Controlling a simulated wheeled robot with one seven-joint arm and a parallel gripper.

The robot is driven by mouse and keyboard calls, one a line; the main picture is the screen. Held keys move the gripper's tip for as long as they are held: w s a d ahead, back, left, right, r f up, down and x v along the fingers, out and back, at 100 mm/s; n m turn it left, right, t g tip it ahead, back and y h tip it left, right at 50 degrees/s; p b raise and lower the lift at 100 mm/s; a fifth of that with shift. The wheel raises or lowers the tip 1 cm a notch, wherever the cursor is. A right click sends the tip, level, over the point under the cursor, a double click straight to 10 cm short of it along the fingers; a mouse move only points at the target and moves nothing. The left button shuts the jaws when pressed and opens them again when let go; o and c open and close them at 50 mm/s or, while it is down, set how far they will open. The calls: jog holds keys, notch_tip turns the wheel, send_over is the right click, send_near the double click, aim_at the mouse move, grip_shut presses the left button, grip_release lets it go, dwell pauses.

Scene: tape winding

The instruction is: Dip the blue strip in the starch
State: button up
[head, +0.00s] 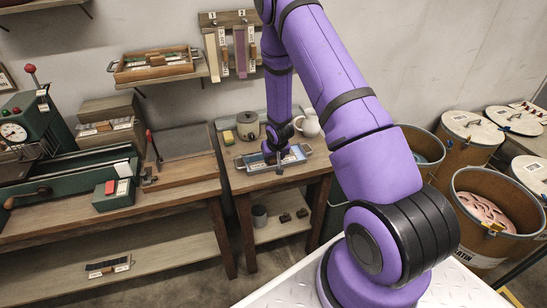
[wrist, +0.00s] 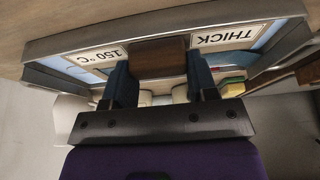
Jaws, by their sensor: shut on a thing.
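My gripper (wrist: 160,78) is shut on a brown block (wrist: 158,54), which sits between its two dark fingers. In the head view my gripper (head: 278,165) is low over a shallow grey-rimmed tray (head: 247,167) on the small table. Whether the block is fixed to the tray is unclear. No starch is clearly identifiable.
A grey pot (head: 247,124), a white jug (head: 309,123) and a yellow-green block (head: 228,137) stand behind the tray. A green machine (head: 62,160) fills the left bench. Drums (head: 468,137) stand at the right. Cream and purple strips (head: 240,52) hang on the wall.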

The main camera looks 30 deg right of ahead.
jog(key=shift+r, duration=2.85)
jog(key=shift+r, duration=0.1)
jog(key=shift+r, duration=2.4)
